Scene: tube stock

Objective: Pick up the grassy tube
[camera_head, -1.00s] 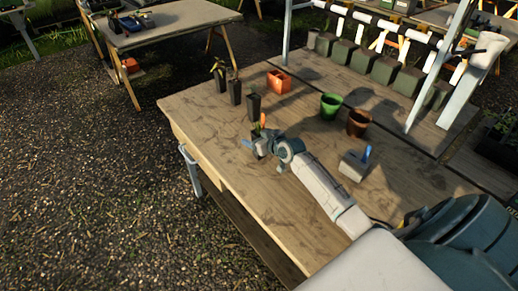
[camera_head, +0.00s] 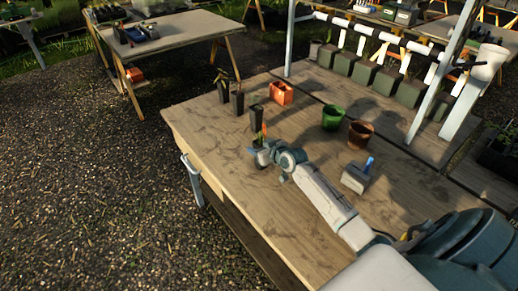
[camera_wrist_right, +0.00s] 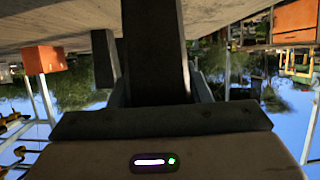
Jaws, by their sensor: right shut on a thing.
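My right gripper (camera_head: 260,157) is at the near left part of the wooden table, shut on a dark tube. In the right wrist view the tube (camera_wrist_right: 155,50) stands as a dark column between the fingers. In the head view the gripper mostly hides it; a thin green and orange shoot shows just above. I cannot tell whether its base touches the table. Three other dark tubes stand behind it: a near one (camera_head: 256,118), a middle one (camera_head: 237,104) and a far one (camera_head: 223,92). Thin plants rise from the far two. Which is grassy is unclear. My left gripper is out of view.
On the table (camera_head: 215,140) stand an orange pot (camera_head: 281,94), a green pot (camera_head: 332,117), a brown pot (camera_head: 359,134) and a grey block-like item (camera_head: 354,179) with a blue part. Grey-green boxes (camera_head: 365,74) line the back. The front left tabletop is bare.

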